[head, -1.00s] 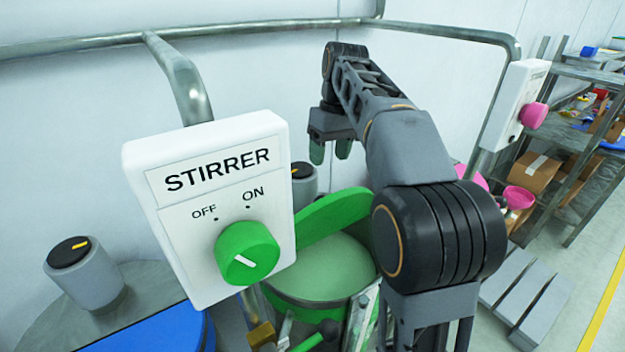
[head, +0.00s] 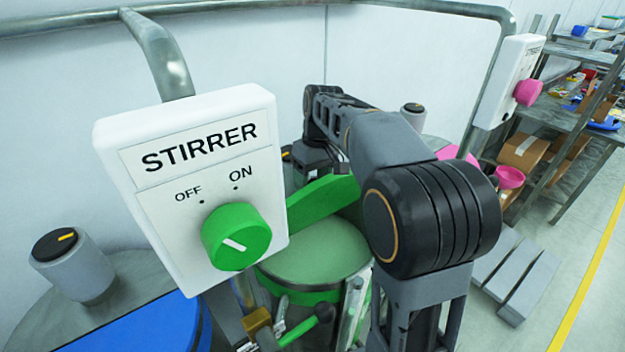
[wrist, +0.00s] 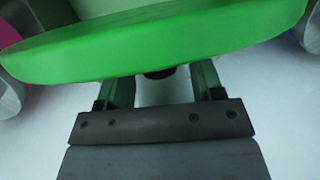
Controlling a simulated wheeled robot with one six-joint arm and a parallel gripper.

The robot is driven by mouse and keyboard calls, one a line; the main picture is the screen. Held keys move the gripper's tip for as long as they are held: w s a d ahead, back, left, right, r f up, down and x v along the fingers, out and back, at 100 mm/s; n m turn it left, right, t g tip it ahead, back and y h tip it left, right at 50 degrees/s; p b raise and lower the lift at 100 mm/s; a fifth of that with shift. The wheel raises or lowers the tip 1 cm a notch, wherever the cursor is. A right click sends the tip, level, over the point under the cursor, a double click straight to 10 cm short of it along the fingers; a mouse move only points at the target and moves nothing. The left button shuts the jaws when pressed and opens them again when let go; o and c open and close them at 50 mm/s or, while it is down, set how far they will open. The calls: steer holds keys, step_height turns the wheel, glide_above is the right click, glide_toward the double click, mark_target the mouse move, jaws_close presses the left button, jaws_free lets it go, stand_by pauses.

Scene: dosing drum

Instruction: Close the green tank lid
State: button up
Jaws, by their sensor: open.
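The green tank lid (head: 318,203) stands raised and tilted at the back of the green tank (head: 312,255), whose pale green top surface shows in front of it. In the wrist view the lid (wrist: 160,45) spans the top of the picture, its edge across the tips of my gripper (wrist: 160,90). My gripper is open, with its two fingers apart and no object seen between them. Whether the fingers touch the lid cannot be told. In the head view my gripper is behind the lid, its fingers mostly hidden by the lid and my arm.
A white STIRRER box (head: 190,185) with a green knob (head: 236,237) stands in front, left of the lid. A blue lid (head: 150,325) is at lower left. A pink lid (head: 458,155) and a second switch box (head: 508,80) are at right. A metal pipe (head: 240,12) runs along the wall.

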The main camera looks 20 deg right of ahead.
steer(key=shift+f, duration=0.4)
jaws_close()
stand_by(0.4)
